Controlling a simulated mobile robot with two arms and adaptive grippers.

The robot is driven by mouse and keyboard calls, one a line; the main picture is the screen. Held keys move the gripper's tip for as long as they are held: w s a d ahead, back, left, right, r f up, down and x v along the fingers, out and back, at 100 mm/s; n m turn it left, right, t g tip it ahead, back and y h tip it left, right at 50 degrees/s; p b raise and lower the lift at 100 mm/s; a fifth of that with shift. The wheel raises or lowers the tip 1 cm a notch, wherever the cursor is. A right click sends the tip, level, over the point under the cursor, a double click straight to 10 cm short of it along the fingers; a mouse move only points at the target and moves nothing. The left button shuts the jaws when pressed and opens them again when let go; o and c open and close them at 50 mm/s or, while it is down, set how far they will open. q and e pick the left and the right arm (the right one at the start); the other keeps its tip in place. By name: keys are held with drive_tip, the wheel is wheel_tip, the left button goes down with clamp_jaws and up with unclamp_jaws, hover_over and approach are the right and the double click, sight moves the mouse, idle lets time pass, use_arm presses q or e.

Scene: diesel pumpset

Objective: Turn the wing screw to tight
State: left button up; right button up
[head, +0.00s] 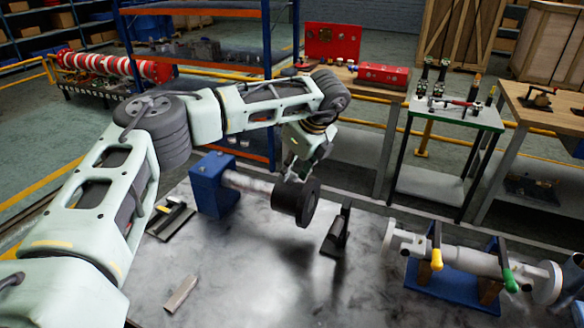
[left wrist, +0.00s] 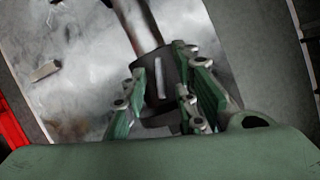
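A grey shaft (head: 248,182) runs from a blue block (head: 210,185) to a black round hub (head: 296,202) on the grey metal table. My left gripper (head: 293,175) points down just above the hub, close to where the shaft meets it. In the left wrist view, the green fingers (left wrist: 160,75) are spread apart, with the black hub (left wrist: 157,92) and the end of the shaft (left wrist: 137,25) showing between and beyond them. Whether a finger touches the hub I cannot tell. My right gripper is not in view.
A black stand (head: 337,232) is right of the hub. A flat dark tool (head: 170,218) and a small metal bar (head: 180,294) lie at left. The front middle of the table is clear.

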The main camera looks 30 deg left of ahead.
use_arm(q)
clamp_jaws()
